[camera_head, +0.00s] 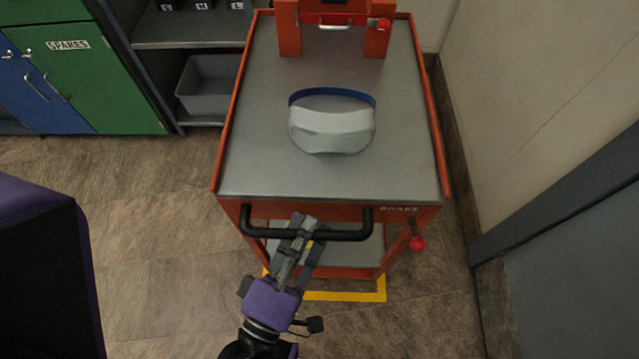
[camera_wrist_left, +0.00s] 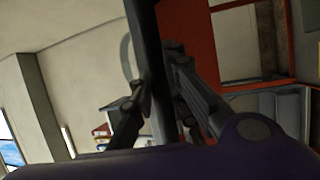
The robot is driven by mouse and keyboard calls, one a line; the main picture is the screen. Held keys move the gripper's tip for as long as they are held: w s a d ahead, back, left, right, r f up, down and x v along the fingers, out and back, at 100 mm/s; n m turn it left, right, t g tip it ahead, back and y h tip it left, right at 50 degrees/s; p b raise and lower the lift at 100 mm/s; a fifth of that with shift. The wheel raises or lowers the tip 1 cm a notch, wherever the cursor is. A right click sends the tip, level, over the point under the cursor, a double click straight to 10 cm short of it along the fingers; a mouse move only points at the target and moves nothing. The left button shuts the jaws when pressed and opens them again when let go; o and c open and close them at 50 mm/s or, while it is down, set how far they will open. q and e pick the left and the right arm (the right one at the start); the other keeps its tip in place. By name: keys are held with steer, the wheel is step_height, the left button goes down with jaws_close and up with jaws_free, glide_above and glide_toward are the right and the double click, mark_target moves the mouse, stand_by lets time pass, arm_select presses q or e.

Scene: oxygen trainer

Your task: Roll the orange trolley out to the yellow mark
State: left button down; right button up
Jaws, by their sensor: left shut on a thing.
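The orange trolley (camera_head: 330,182) with a grey top stands in the middle of the head view. A black handle bar (camera_head: 345,235) runs across its near side. My left gripper (camera_head: 300,228) is shut on this handle, left of its middle. The handle also shows as a dark bar between the fingers in the left wrist view (camera_wrist_left: 152,60). The yellow mark (camera_head: 345,296) is on the floor, partly visible under the near end of the trolley. A brake lever with a red knob (camera_head: 417,243) hangs at the trolley's right front. My right gripper is not in view.
A white visor with a blue band (camera_head: 332,122) lies on the trolley top, before an orange frame (camera_head: 290,30) with a red bar. A wall and a grey door panel (camera_head: 570,230) are close on the right. Green cabinet (camera_head: 90,75) and shelves stand left.

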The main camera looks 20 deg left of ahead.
arm_select(q)
steer(key=shift+s+d+r, duration=0.1)
steer(key=shift+s+r, duration=0.05)
steer(key=shift+s, duration=0.3)
steer(key=c, duration=1.7)
jaws_free()
steer(key=shift+s, duration=0.1)
steer(key=v, duration=0.7)
steer(key=shift+s, duration=0.2)
